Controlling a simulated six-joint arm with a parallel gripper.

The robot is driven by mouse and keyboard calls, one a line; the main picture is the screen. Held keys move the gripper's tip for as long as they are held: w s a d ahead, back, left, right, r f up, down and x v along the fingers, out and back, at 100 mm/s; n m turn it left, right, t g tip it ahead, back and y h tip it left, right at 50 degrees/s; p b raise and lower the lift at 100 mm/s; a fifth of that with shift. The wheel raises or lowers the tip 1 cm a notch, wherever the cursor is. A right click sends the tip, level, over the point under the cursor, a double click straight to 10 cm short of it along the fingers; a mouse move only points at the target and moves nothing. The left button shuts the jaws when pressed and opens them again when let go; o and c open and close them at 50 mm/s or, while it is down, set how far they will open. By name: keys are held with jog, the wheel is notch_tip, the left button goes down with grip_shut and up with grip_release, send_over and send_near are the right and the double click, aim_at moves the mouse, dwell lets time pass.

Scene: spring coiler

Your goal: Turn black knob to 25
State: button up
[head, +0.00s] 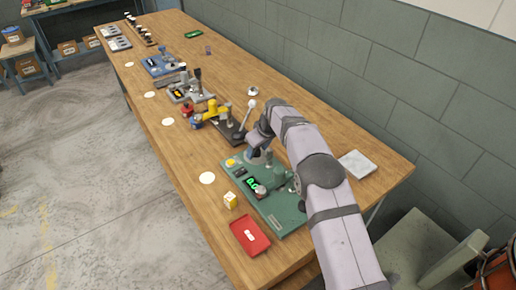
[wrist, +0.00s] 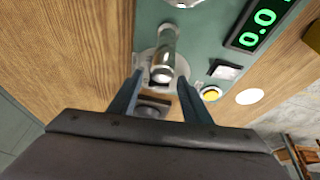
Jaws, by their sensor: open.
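The spring coiler is a green plate (head: 285,222) on the near part of the bench, with a green-lit display (head: 251,183). In the wrist view the display (wrist: 262,22) reads about 0.0, cut by the frame edge. A small dark round part beside the display in the head view looks like the black knob (head: 261,191); its setting is too small to read. My gripper (head: 258,158) is low over the far end of the plate, away from that knob. In the wrist view my gripper (wrist: 160,88) is open, its fingers either side of a shiny metal post (wrist: 165,55); contact is unclear.
A yellow button (wrist: 211,93) and a pale switch (wrist: 225,71) sit right of the post. A red tray (head: 250,236) and a yellow-white box (head: 230,200) stand near the plate. A yellow-armed device (head: 213,111) is just beyond. A grey slab (head: 357,164) lies by the wall.

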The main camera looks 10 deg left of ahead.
jog(key=shift+c, duration=0.2)
jog(key=c, duration=1)
jog(key=shift+o, duration=0.2)
jog(key=shift+m, duration=0.3)
jog(key=m, duration=0.1)
jog(key=m+h, duration=0.1)
jog(key=m, duration=0.1)
jog(key=m+t, duration=0.1)
jog(key=shift+s+a+h, duration=0.15)
jog(key=shift+a+h, duration=0.1)
jog(key=shift+h, duration=0.15)
jog(key=m+h, duration=0.1)
jog(key=m, duration=0.1)
jog(key=m+p, duration=0.1)
jog(key=m, duration=0.2)
jog(key=shift+a+h, duration=0.2)
jog(key=shift+h, duration=0.2)
jog(key=shift+m, duration=0.4)
